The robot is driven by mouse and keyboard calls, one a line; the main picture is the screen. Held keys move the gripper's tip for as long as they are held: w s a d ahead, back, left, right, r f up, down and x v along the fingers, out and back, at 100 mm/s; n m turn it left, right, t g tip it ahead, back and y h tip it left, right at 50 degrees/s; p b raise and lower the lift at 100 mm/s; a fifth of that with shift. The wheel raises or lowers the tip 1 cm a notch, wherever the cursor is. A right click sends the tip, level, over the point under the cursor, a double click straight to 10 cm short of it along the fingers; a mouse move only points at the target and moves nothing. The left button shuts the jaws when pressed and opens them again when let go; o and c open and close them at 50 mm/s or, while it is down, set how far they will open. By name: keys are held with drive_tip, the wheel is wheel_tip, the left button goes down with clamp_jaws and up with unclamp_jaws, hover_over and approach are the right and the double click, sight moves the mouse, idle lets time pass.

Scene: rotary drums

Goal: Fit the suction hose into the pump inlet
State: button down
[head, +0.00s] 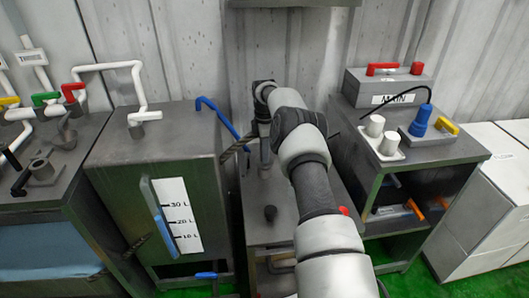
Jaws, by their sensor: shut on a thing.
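The blue suction hose (222,120) rises over the top right edge of the grey tank and runs down to the right. Its far end disappears beside my gripper (262,148), over the back of the low grey bench. My gripper points down and is shut on the hose, with the held end mostly hidden by my wrist and fingers. I cannot pick out the pump inlet for sure; that area is small and partly covered by my arm. I cannot tell whether the hose touches it.
The tank (120,165) with a level scale (178,215) stands left of the bench (270,235). A dark knob (270,213) stands on the bench. A cabinet with a MAIN switch box (390,88) and a blue plug (421,120) is at right. White boxes (480,200) stand farther right.

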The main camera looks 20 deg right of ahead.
drive_tip(key=shift+f+b, duration=0.65)
drive_tip(key=shift+f, duration=0.35)
drive_tip(key=c, duration=1.4)
unclamp_jaws()
drive_tip(key=shift+o, duration=0.2)
drive_tip(key=shift+r, duration=0.1)
wheel_tip(320, 180, up, 17)
drive_tip(key=p, duration=0.3)
drive_tip(key=shift+r, duration=0.15)
